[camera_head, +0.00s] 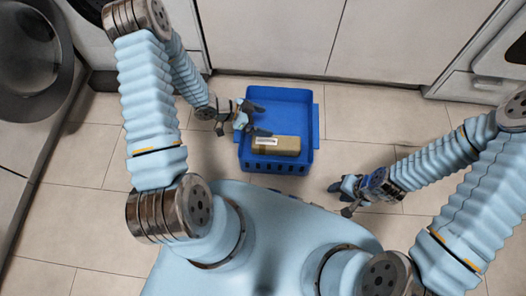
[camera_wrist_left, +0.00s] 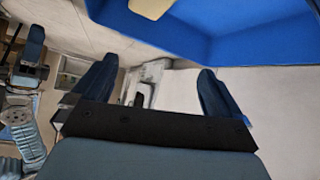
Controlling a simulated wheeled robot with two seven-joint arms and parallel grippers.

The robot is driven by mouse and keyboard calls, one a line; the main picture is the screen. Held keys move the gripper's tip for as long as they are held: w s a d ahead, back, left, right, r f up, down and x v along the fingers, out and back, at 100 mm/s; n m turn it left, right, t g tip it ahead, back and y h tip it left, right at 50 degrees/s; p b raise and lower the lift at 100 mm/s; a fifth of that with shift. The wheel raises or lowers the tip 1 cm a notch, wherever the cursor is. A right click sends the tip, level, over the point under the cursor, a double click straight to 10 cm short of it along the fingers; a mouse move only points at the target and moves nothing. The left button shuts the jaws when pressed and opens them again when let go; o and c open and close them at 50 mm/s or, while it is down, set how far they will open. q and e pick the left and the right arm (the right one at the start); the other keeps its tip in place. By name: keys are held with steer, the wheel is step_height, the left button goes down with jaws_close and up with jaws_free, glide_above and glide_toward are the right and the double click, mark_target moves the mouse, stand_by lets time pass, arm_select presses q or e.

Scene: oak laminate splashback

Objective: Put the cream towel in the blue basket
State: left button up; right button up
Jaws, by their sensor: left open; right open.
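The blue basket (camera_head: 262,92) stands on the tiled floor in front of my base in the head view. A rolled tan-cream towel (camera_head: 289,146) with a pale label lies inside it, along its near end. My left gripper (camera_head: 262,119) is open with nothing between its fingers, over the basket's left part and beside the towel. In the left wrist view, the open fingers (camera_wrist_left: 155,88) are empty; the basket (camera_wrist_left: 240,45) fills the top, with a cream patch of the towel (camera_wrist_left: 150,8) at the edge. My right gripper (camera_head: 338,200) is open and empty, right of the basket.
A round-doored appliance (camera_head: 28,62) stands at the left. White cabinet fronts (camera_head: 300,35) line the back, and another white unit (camera_head: 470,85) stands at the right. Floor tiles (camera_head: 365,120) right of the basket are clear.

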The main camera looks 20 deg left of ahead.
arm_select(q)
steer(key=s+d+f+n+g+y, duration=0.1)
steer(key=s+d+n+g+y, duration=0.1)
steer(key=s+n, duration=0.4)
steer(key=s+d+f+n+g+y, duration=0.2)
steer(key=s+d+n+y, duration=0.1)
steer(key=s+n, duration=0.3)
steer(key=shift+s+d+n, duration=0.3)
steer(key=shift+s+d, duration=0.5)
steer(key=shift+s, duration=0.2)
